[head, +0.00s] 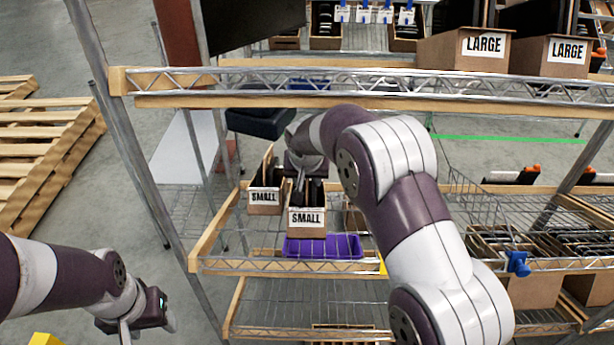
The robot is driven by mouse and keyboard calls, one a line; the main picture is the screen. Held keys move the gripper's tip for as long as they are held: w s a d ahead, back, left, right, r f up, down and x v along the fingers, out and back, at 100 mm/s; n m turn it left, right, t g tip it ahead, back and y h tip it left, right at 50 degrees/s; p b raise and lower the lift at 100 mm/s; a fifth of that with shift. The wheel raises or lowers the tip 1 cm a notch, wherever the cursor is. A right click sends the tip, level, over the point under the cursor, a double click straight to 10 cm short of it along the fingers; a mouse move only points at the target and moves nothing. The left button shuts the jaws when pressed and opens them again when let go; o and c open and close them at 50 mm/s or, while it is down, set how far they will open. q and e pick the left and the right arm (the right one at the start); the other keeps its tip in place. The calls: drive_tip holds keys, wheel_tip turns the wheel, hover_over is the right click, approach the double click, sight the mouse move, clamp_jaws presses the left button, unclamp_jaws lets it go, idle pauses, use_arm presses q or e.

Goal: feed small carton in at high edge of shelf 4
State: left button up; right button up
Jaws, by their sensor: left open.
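My left gripper (124,332) is open and empty, low at the left, away from the rack. No shelf number is readable.
The wood-edged upper shelf (180,90) spans above. Large cartons (464,52) stand at the top right. More open cartons (535,290) are at the lower right. Pallets (40,130) lie at the left.

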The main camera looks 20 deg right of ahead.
drive_tip(key=v, duration=1.2)
drive_tip(key=s+d+f+n+g+p, duration=0.1)
drive_tip(key=s+p, duration=0.1)
drive_tip(key=s, duration=0.5)
drive_tip(key=s+d+f+n+g+y+p, duration=0.1)
drive_tip(key=s+p, duration=0.2)
drive_tip(key=s, duration=0.5)
drive_tip(key=s+d+f+n+g+p, duration=0.1)
drive_tip(key=s+p, duration=0.1)
drive_tip(key=s, duration=0.6)
drive_tip(key=shift+f+p, duration=0.2)
drive_tip(key=shift+p, duration=0.2)
